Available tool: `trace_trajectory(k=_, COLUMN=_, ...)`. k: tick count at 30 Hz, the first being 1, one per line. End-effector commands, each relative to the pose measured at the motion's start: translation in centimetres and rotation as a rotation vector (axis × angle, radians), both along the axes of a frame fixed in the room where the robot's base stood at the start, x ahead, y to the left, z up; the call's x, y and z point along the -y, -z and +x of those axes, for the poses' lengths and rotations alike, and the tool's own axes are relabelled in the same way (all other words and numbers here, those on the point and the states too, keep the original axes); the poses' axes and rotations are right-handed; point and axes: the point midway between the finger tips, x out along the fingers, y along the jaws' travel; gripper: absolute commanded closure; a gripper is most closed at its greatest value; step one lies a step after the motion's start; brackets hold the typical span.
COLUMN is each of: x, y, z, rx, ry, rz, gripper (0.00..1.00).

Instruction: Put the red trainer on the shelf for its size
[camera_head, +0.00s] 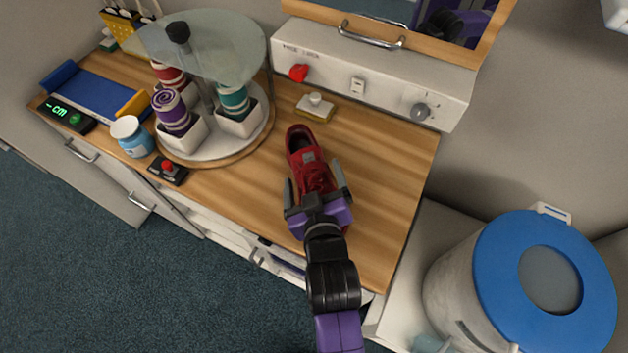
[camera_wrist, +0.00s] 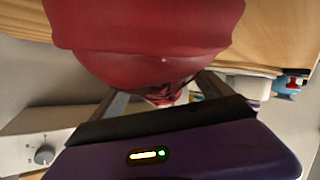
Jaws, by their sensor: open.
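The red trainer (camera_head: 311,165) lies on the wooden counter (camera_head: 385,165), its length running away from me. My gripper (camera_head: 317,190) is over its near part, with one finger on each side of the shoe. The jaws are open; I cannot tell whether either finger touches it. In the wrist view the red trainer (camera_wrist: 150,35) fills the top middle, very close, between the two fingers of the gripper (camera_wrist: 155,95). At the left, a blue measuring slide (camera_head: 95,95) has a display (camera_head: 65,115) reading "-cm". No size shelf can be made out.
A round carousel (camera_head: 215,140) with rolled cloths under a glass top stands left of the trainer. A switch panel (camera_head: 380,75) is behind. A blue-lidded drum (camera_head: 490,270) stands right.

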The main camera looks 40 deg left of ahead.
Motion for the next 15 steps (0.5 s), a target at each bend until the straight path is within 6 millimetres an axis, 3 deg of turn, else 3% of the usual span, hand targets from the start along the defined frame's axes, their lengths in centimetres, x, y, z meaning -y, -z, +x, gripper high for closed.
trace_trajectory(k=9, x=-0.39, y=0.2, z=0.36, rx=0.001, ry=0.0, rz=0.001, gripper=0.11)
trace_trajectory(k=15, x=-0.38, y=0.19, z=0.35, rx=0.001, ry=0.0, rz=0.001, gripper=0.5)
